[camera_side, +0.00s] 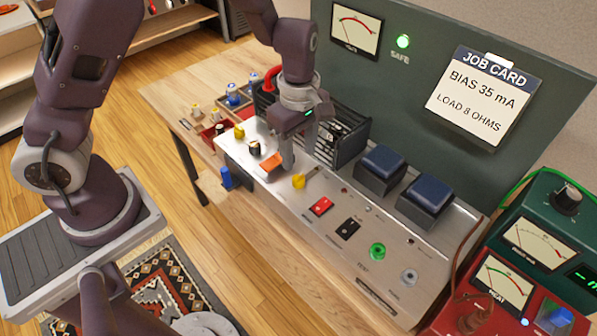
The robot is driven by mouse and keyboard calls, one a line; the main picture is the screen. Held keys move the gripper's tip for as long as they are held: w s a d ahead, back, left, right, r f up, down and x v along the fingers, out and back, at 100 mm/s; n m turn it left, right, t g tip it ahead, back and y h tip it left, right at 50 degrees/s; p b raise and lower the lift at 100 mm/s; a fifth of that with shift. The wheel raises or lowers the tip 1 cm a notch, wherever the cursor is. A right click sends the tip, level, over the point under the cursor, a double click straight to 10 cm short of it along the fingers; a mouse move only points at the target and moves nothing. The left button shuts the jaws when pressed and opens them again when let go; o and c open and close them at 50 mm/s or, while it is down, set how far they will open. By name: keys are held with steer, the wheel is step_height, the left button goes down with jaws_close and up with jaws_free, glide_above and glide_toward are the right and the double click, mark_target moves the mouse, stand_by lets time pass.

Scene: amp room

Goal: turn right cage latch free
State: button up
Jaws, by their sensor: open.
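A black slatted cage (349,152) stands on the silver amp chassis (330,232), partly hidden behind my gripper. A yellow knob-like piece (298,181) sits at the cage's front right and looks like the right cage latch. A similar yellow piece (239,131) sits at the front left. My gripper (299,156) points down at the front of the cage with its fingers apart and nothing seen between them. Its near finger is just behind and left of the right yellow piece; I cannot tell whether they touch.
An orange piece (271,161) and a black knob (254,148) lie left of my gripper. Two blue-topped blocks (380,168) (426,194) stand right of the cage. A red switch (321,206) is in front. A green panel with a job card (480,95) rises behind.

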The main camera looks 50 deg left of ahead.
mark_target(298, 176)
step_height(298, 176, down, 7)
steer(key=shift+f, duration=0.1)
jaws_close()
